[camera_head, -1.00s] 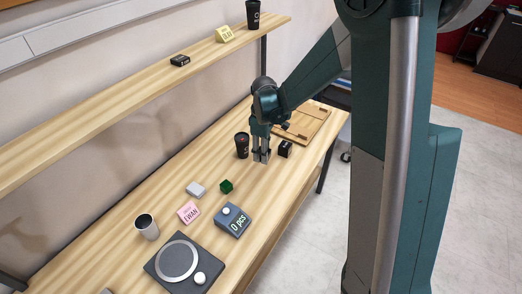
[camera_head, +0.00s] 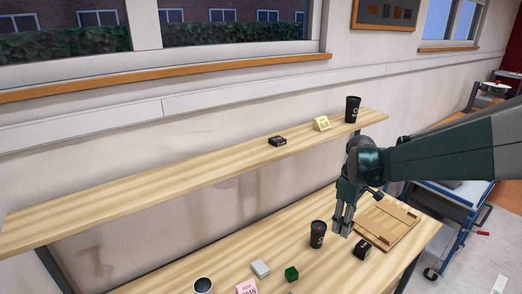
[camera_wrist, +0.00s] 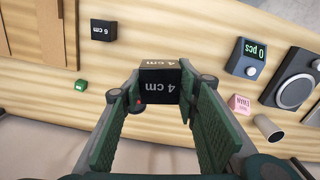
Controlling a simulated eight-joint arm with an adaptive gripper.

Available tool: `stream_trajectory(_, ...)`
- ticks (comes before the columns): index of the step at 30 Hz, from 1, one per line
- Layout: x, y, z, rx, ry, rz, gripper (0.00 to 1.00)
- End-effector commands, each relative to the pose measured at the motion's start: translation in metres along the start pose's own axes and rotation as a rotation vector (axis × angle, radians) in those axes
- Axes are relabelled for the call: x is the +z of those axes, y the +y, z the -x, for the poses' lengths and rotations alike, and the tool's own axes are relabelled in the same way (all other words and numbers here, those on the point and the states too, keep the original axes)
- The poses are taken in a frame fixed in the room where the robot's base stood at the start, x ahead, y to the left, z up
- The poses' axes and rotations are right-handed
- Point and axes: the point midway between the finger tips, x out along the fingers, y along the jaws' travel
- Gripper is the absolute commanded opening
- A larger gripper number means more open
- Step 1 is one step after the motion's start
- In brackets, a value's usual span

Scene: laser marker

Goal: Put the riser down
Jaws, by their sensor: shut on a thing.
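A black riser marked 4 cm (camera_wrist: 160,79) sits between my fingertips in the wrist view. My gripper (camera_wrist: 162,98) is shut on it. In the head view my gripper (camera_head: 342,229) points down over the wooden table, between a black cup (camera_head: 317,234) and a black block (camera_head: 361,249). The held riser cannot be made out there. I cannot tell whether its underside touches the table. A second black riser, marked 6 cm (camera_wrist: 103,31), stands apart on the table in the wrist view.
A wooden board (camera_head: 386,226) lies at the table's right end. A shelf (camera_head: 200,186) runs behind. The wrist view shows a counter display (camera_wrist: 247,60).

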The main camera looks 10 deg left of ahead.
Motion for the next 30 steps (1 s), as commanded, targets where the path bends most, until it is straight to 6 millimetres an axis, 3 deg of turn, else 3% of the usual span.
stream_trajectory(30,0.000,0.000,0.279,0.000,0.000,0.000,0.14)
